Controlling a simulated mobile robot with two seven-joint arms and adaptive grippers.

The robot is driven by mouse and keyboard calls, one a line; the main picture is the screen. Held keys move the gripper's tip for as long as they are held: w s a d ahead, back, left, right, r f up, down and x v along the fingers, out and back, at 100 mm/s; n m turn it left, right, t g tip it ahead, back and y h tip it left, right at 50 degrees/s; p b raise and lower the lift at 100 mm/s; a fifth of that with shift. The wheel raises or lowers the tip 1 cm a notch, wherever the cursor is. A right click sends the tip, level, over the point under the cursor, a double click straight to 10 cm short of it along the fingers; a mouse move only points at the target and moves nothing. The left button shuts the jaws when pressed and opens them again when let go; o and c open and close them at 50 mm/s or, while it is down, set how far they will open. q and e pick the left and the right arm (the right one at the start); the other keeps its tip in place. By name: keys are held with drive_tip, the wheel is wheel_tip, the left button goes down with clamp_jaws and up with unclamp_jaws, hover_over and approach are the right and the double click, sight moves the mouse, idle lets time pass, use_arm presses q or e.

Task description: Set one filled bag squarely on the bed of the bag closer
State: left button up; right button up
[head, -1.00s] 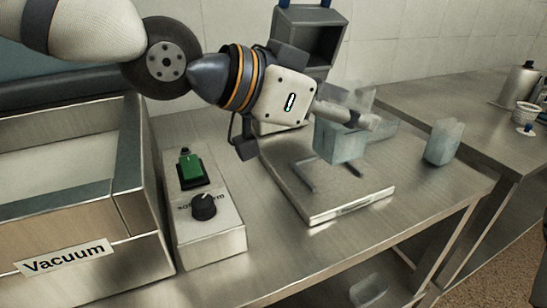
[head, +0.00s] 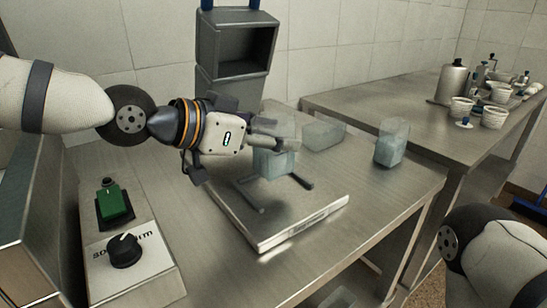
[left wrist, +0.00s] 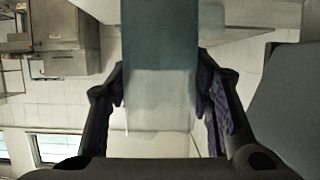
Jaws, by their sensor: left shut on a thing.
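A clear bag with blue-grey filling (head: 272,163) hangs upright in my left gripper (head: 268,141). The gripper is shut on its clear upper part. In the left wrist view the bag (left wrist: 160,60) shows between both fingers (left wrist: 160,88). The bag closer has a flat metal bed (head: 290,222) with two dark bars (head: 250,195) on it. The held bag is over the bed, near the bars; I cannot tell whether its bottom touches. Two other filled bags, one lying (head: 323,134) and one upright (head: 391,148), are on the steel table behind and right. My right gripper is out of view.
A control box with a green switch (head: 114,203) and black knob (head: 125,251) stands at left. A dark open-fronted housing (head: 237,45) stands behind. A side table (head: 400,105) holds a metal canister (head: 452,82) and several white cups. The bed's front right part is clear.

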sight(271, 153)
use_arm(q)
drive_tip(key=shift+w+f, duration=0.3)
drive_tip(key=shift+f, duration=0.05)
drive_tip(key=shift+w+f, duration=0.2)
drive_tip(key=shift+f, duration=1.4)
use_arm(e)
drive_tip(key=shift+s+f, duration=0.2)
use_arm(q)
drive_tip(key=shift+f, duration=0.1)
drive_tip(key=o, duration=1.2)
drive_tip(key=shift+f, duration=0.15)
drive_tip(key=shift+o, duration=0.2)
drive_tip(key=shift+s+a+r, duration=0.15)
drive_tip(key=shift+a+r, duration=0.05)
drive_tip(key=shift+r, duration=0.2)
drive_tip(key=p+v, duration=0.1)
drive_tip(key=v, duration=1)
drive_tip(key=shift+s+a, duration=0.15)
drive_tip(key=shift+s, duration=0.05)
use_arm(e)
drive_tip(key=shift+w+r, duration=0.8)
